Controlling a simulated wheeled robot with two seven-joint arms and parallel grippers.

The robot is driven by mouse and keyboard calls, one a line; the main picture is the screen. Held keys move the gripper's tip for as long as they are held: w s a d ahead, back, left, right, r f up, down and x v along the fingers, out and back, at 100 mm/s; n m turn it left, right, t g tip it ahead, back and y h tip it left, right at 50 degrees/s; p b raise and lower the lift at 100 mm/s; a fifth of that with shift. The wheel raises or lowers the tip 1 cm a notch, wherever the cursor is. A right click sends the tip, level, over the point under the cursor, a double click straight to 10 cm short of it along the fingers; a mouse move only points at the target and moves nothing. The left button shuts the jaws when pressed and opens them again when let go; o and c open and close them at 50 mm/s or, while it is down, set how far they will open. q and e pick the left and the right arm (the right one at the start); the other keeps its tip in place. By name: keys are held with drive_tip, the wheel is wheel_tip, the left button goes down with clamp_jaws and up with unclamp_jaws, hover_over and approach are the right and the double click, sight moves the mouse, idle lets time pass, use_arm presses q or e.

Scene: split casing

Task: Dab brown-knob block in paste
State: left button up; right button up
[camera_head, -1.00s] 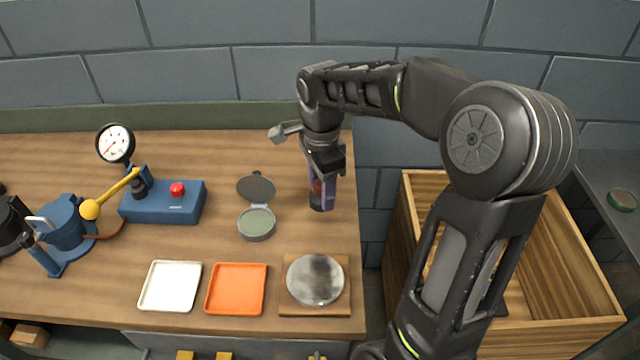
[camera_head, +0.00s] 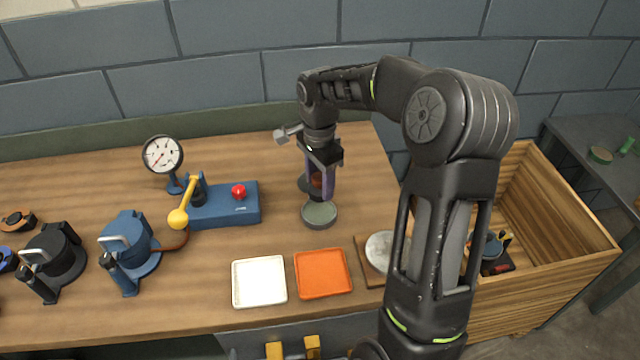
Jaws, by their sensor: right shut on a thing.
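My right gripper (camera_head: 319,188) points down and is shut on the brown-knob block, whose brown knob (camera_head: 316,180) shows between the purplish fingers. The block's dark lower part shows only a little. Below it is the round grey tin with greenish-grey paste (camera_head: 320,215), its lid open at the back and partly hidden by the gripper. The block is over the back part of the tin in the picture; I cannot tell whether it touches the paste.
A white tray (camera_head: 259,300) and an orange tray (camera_head: 346,285) lie in front. A round metal plate on a board (camera_head: 379,252) is partly behind my right arm. Left are a blue box with red button (camera_head: 233,204), gauge (camera_head: 163,155) and blue press (camera_head: 127,239). A wooden crate (camera_head: 565,235) stands right.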

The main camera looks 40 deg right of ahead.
drive_tip(key=shift+w+a+r, duration=0.1)
drive_tip(key=shift+w, duration=0.05)
idle(0.5)
drive_tip(key=shift+f+b, duration=2.05)
drive_tip(key=shift+f, duration=1)
drive_tip(key=shift+f+b, duration=0.45)
drive_tip(key=shift+f, duration=0.1)
drive_tip(key=shift+r, duration=0.1)
